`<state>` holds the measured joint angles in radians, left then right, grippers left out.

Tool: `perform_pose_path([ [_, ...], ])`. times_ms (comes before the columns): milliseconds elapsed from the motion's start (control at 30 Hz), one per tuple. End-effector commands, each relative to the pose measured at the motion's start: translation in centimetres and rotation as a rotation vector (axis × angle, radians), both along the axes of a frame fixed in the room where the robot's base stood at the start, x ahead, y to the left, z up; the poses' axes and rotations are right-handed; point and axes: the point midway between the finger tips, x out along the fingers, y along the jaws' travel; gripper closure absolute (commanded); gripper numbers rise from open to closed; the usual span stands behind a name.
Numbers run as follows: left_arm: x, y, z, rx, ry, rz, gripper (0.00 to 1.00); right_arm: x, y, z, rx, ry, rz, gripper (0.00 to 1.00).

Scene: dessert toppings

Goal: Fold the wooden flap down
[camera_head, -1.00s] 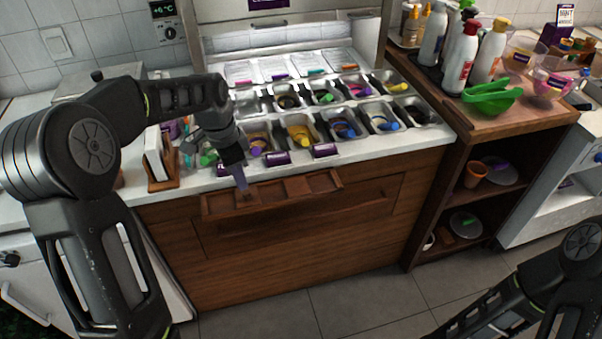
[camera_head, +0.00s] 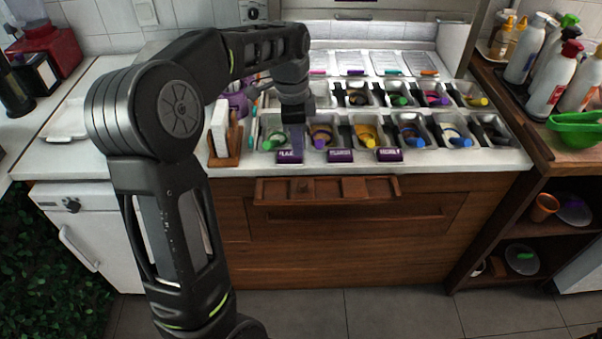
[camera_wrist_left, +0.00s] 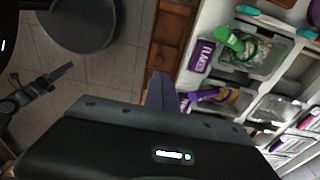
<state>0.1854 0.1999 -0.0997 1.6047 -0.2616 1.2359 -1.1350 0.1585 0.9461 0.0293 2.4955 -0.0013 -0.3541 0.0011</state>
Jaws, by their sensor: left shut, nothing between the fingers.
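The wooden flap (camera_head: 327,190) is a long brown panel with shallow square recesses. It juts out from the front of the wooden counter, just below the white top, and I cannot tell its exact tilt. Its left part shows in the left wrist view (camera_wrist_left: 165,32). My left gripper (camera_head: 293,142) points down near the front left topping tubs, apart from the flap and above its left part. Its fingers (camera_wrist_left: 160,90) are shut and empty in the left wrist view. My right gripper (camera_wrist_left: 50,78) shows small and dark at the left of that view, its jaws unclear.
Metal tubs (camera_head: 366,135) with coloured scoops and purple labels line the counter. A white card in a wooden holder (camera_head: 224,160) stands left of them. Bottles (camera_head: 553,78) and a green bowl (camera_head: 577,130) are at the right. The floor before the counter is clear.

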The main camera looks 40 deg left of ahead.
Motion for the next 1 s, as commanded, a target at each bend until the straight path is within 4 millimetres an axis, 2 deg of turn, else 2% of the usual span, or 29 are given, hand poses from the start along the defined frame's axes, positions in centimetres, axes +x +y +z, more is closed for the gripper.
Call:
perform_pose_path([
  [300,0.1,-0.4,-6.4,-0.001,0.004,0.001,1.0,0.0,0.0,0.7,-0.001,0.001,-0.001,0.0],
  [500,0.2,-0.6,-9.2,-0.001,0.003,0.001,1.0,-0.1,0.0,1.2,-0.002,0.003,-0.001,0.0],
  [700,0.3,-0.6,-10.3,0.0,0.0,0.001,1.0,-0.1,-0.1,1.3,-0.002,0.004,-0.001,0.0],
  [1000,0.3,-0.6,-10.3,0.001,-0.001,0.001,1.0,-0.1,-0.1,1.2,-0.002,0.004,-0.001,0.0],
])
